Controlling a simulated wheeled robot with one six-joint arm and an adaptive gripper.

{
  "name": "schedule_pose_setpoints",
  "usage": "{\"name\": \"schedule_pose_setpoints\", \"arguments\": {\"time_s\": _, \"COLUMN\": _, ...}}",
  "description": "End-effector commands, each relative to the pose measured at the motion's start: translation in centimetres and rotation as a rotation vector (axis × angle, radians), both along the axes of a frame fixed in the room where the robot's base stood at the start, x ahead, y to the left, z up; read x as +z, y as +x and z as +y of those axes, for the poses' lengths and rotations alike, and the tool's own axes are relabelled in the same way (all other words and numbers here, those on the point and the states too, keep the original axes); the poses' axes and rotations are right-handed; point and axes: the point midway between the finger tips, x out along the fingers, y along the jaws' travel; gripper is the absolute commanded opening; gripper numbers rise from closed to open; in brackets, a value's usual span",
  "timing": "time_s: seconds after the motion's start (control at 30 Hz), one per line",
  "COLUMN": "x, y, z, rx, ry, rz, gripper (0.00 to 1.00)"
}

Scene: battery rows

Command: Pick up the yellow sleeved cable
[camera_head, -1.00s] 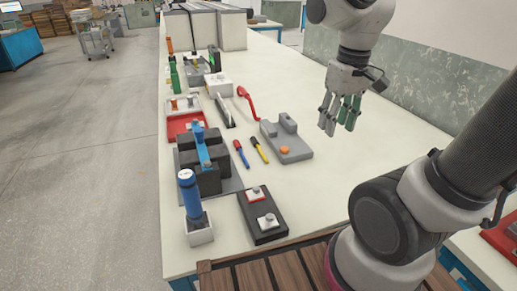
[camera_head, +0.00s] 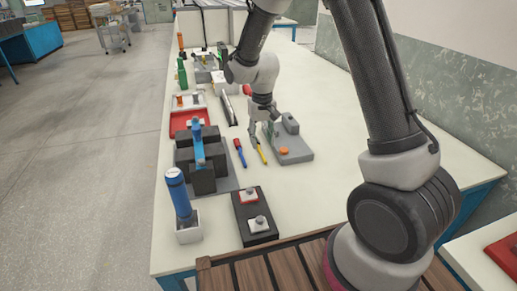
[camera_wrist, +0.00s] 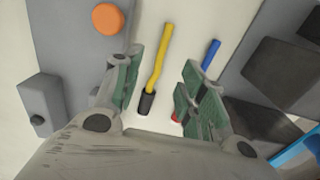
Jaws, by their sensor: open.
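The yellow sleeved cable (camera_head: 263,156) is short, with a dark end, and lies on the white bench beside a grey block fixture. In the wrist view the yellow cable (camera_wrist: 160,60) runs between my two fingers, its black end nearer the palm. My gripper (camera_head: 262,138) is above the cable, open, with green-lined fingers to either side of it in the wrist view. The fingers do not appear to touch it. In the head view my gripper hides the cable's far end.
A blue cable with a red end (camera_head: 240,153) lies just left of the yellow one. The grey fixture (camera_head: 294,155) with an orange knob (camera_wrist: 108,18) is close on the right. A black block with a blue bar (camera_head: 204,177) stands left. The bench's right side is clear.

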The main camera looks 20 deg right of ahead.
Motion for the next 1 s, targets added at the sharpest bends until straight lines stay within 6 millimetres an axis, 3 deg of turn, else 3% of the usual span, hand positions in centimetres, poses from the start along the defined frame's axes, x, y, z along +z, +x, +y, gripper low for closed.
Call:
{"name": "schedule_pose_setpoints", "arguments": {"time_s": 0.3, "x": -4.7, "y": 0.1, "z": -0.1, "rx": 0.001, "ry": -0.001, "rz": 0.003, "gripper": 0.41}}
{"name": "schedule_pose_setpoints", "arguments": {"time_s": 0.6, "x": -5.3, "y": 0.1, "z": 0.0, "rx": 0.001, "ry": 0.0, "rz": 0.0, "gripper": 0.41}}
{"name": "schedule_pose_setpoints", "arguments": {"time_s": 0.83, "x": -5.3, "y": 0.1, "z": 0.0, "rx": 0.002, "ry": 0.0, "rz": 0.0, "gripper": 0.01}}
{"name": "schedule_pose_setpoints", "arguments": {"time_s": 1.0, "x": -5.3, "y": 0.1, "z": 0.0, "rx": 0.002, "ry": 0.0, "rz": 0.0, "gripper": 0.0}}
